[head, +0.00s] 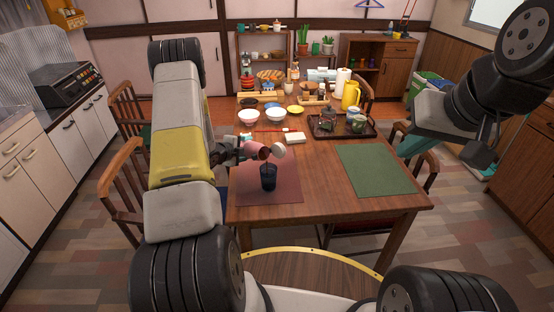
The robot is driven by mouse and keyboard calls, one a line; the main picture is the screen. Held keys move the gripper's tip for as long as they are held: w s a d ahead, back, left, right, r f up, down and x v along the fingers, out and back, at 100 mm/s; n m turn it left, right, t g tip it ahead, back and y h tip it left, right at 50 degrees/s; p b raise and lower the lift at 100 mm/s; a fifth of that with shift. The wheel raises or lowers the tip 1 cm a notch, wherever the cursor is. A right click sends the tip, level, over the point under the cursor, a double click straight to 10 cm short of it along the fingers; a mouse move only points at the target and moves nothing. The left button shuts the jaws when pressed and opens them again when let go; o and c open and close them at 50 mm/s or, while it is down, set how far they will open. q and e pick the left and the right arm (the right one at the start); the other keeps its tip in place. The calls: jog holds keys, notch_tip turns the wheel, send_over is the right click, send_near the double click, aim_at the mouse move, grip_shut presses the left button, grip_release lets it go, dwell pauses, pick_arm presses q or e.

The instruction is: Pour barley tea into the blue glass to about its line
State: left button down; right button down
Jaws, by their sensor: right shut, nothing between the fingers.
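The dark blue glass (268,177) stands upright on the reddish mat (290,192) near the table's front left. A pink bottle (256,150) is tilted above it, mouth toward the glass, with its cream lid (278,152) at the right. A thin brown stream seems to run from the mouth down toward the glass. My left gripper (236,154) appears shut on the bottle, though my arm partly covers it. The level and line in the glass are too small to tell. My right gripper (484,170) is shut and empty, right of the table.
A green mat (378,169) lies bare at the table's right. Wooden chairs (122,176) flank the table.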

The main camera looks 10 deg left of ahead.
pick_arm(q)
jog(key=shift+s+d+r+m+p, duration=0.1)
jog(key=shift+d+r+m+p, duration=0.1)
jog(key=shift+r+m+p, duration=0.2)
dwell(1.3)
jog(key=shift+a, duration=0.1)
jog(key=f+n, duration=0.1)
jog(key=f, duration=0.2)
jog(key=shift+a+n+g+h, duration=0.2)
jog(key=shift+n+g+h, duration=0.2)
jog(key=shift+d+n+g+h+b, duration=0.25)
jog(key=shift+n+g+h+b, duration=0.1)
jog(key=shift+n+g+h, duration=0.2)
jog(key=shift+s+d+f+n+g+h+b, duration=0.15)
jog(key=shift+d+f+n+g+h+b, duration=0.1)
jog(key=shift+f+n+h, duration=0.25)
jog(key=shift+s+d+f+n+g+h+b, duration=0.15)
jog(key=shift+d+f+n+g+h, duration=0.1)
jog(key=shift+f+n, duration=0.35)
jog(key=shift+f, duration=0.2)
jog(key=shift+w+a+n+g+h+b, duration=0.15)
jog(key=shift+n+g+h+b, duration=0.35)
jog(key=shift+n+h, duration=0.35)
jog(key=shift+f+n+g+h+b, duration=0.3)
jog(key=shift+n+g+h+b, duration=0.25)
jog(key=shift+n+h, duration=0.65)
